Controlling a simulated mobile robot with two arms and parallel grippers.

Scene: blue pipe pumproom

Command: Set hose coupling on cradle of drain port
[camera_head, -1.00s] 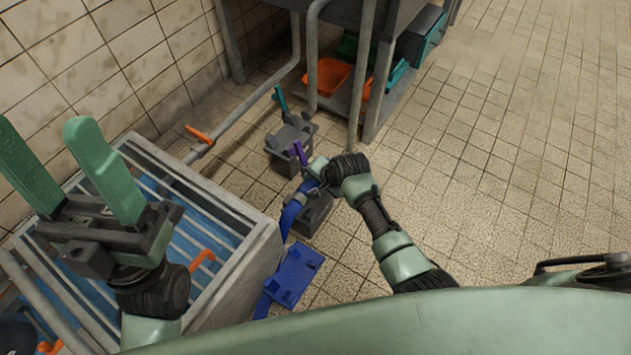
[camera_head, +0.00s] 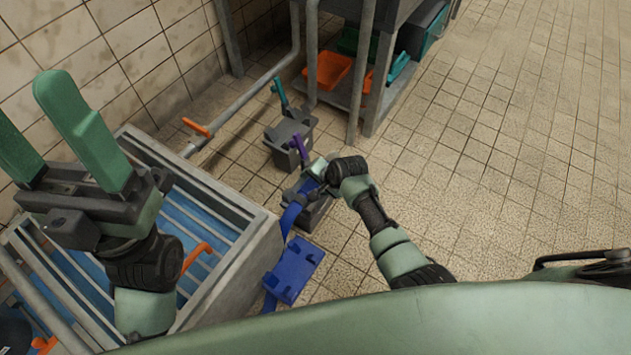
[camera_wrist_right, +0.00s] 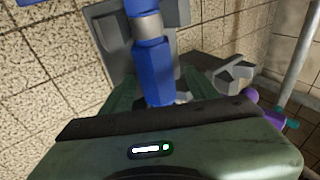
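The blue hose coupling (camera_wrist_right: 153,72) with a grey metal collar stands between my right gripper's dark green fingers (camera_wrist_right: 160,98) in the right wrist view; they appear closed on it. In the head view my right gripper (camera_head: 318,170) is low over the nearest grey block (camera_head: 318,212), with the blue hose (camera_head: 289,218) beside it. A grey bracket (camera_wrist_right: 182,14) is behind the coupling. Whether the coupling touches it, and which block is the drain port, I cannot tell. My left gripper (camera_head: 52,140) is open, empty and raised over the grated basin.
The grated metal basin (camera_head: 262,245) is at left. A blue plate (camera_head: 294,272) lies beside it. A grey block with purple (camera_head: 299,147) and teal (camera_head: 279,91) handles stands behind. An orange tray (camera_head: 327,70) is on the shelf. The tiled floor at right is clear.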

